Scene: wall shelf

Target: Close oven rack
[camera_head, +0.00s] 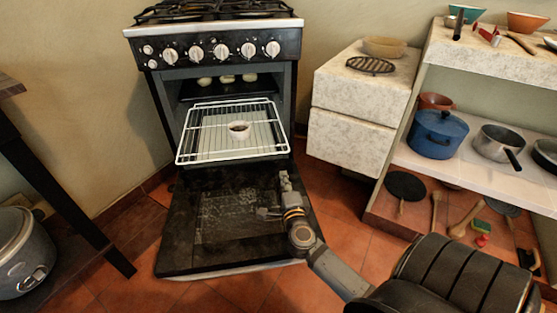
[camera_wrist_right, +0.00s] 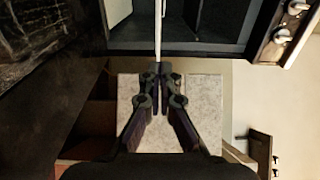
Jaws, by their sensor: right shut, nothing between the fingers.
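The oven (camera_head: 222,72) stands against the wall with its door (camera_head: 215,225) folded down. The white wire oven rack (camera_head: 180,158) is pulled out of the oven over the door. A small white cup (camera_head: 239,133) with dark contents sits on the rack. My right gripper (camera_head: 284,177) is shut and empty, at the rack's front right corner. In the right wrist view, the closed fingertips (camera_wrist_right: 160,70) are at the end of a thin white bar (camera_wrist_right: 158,32), which looks like the rack seen edge-on. I cannot tell whether they touch. My left gripper is not in view.
Pale roll-like items (camera_head: 228,79) lie on a rack deeper inside the oven. A stone-faced cabinet (camera_head: 350,142) stands right of the oven, then shelves with a blue pot (camera_head: 437,135). A dark table leg (camera_head: 75,215) and a metal cooker (camera_head: 22,255) are at left.

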